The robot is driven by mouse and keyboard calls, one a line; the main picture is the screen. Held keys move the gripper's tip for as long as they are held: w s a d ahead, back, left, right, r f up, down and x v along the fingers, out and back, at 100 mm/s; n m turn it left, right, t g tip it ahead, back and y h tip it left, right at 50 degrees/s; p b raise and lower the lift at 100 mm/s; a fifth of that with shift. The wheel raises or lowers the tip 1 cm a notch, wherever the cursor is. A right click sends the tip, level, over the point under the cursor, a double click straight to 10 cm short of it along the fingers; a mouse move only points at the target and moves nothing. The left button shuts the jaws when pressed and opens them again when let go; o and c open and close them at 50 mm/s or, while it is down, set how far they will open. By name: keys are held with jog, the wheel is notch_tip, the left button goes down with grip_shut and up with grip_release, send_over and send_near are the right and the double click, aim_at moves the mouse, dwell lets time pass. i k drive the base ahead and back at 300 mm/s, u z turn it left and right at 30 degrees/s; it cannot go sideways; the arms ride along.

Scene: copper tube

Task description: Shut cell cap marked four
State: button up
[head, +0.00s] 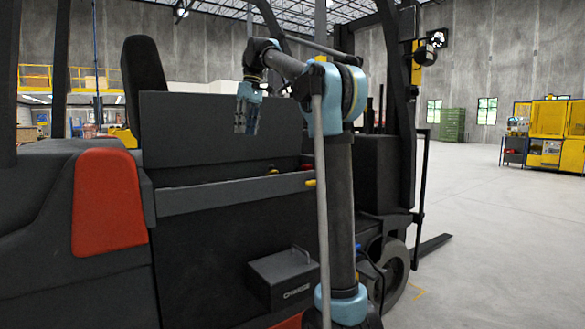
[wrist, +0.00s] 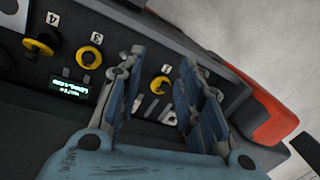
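In the wrist view the cell cap marked four (wrist: 39,46) is at the upper left, with a white number tag above it. In the head view my gripper (head: 247,110) hangs in front of the forklift's dark rear panel, above the open battery bay. The cap marked four cannot be made out there.
The cap marked three (wrist: 90,57) lies between cap four and my fingers. Another yellow-rimmed cap (wrist: 160,86) shows between the fingers. A small lit display (wrist: 70,88) sits below cap three. The bay's front wall (head: 235,193) stands below my gripper in the head view.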

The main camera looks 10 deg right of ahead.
aim_at(272, 172)
jog(key=z, duration=0.55)
jog(key=k, duration=0.75)
jog(key=z, duration=0.85)
jog(key=k, duration=0.4)
jog(key=z, duration=0.4)
jog(key=i, duration=0.9)
jog(key=u, duration=0.5)
jog(key=i, duration=0.95)
jog(key=u, duration=1.05)
jog(key=i, duration=0.75)
jog(key=u, duration=0.6)
